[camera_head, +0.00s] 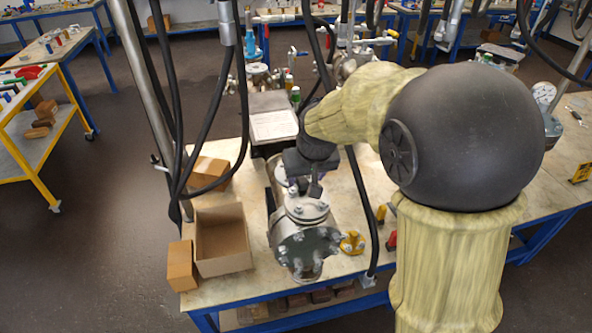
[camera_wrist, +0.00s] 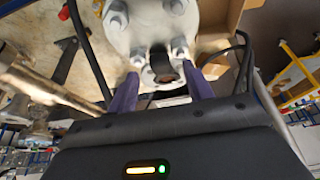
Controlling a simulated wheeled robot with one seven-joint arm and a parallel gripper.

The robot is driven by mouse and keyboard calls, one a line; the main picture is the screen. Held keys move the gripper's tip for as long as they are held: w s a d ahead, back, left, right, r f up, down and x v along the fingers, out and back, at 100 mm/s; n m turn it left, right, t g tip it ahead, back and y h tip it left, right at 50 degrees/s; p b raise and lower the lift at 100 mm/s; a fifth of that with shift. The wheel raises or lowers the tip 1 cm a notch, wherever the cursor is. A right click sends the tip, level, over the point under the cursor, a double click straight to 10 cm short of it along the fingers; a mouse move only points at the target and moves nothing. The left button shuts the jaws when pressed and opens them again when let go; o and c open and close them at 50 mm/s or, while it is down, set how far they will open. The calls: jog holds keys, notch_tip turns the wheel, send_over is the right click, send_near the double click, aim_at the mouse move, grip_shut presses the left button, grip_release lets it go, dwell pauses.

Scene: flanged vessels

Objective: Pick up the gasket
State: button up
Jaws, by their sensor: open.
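My gripper (camera_head: 312,180) hangs just behind the top of a flanged metal vessel (camera_head: 303,238) on the workbench. In the wrist view my gripper (camera_wrist: 161,70) is open, its two purple fingers pointing at the bolted flange (camera_wrist: 146,22). A small dark piece (camera_wrist: 162,68) shows between the fingertips, close to the flange bolts. I cannot tell whether it is the gasket or a part of the vessel. I cannot make out the gasket for certain in either view; my arm hides part of the bench behind the vessel.
An open cardboard box (camera_head: 222,238) stands left of the vessel, with smaller boxes (camera_head: 182,266) beside it. A yellow part (camera_head: 352,242) lies to the vessel's right. Black hoses (camera_head: 237,100) hang close to my arm. A paper sheet (camera_head: 275,124) lies farther back.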

aim_at(302, 182)
jog(key=x, duration=0.2)
jog(key=shift+w+f, duration=0.15)
jog(key=shift+f, duration=0.15)
jog(key=c, duration=0.9)
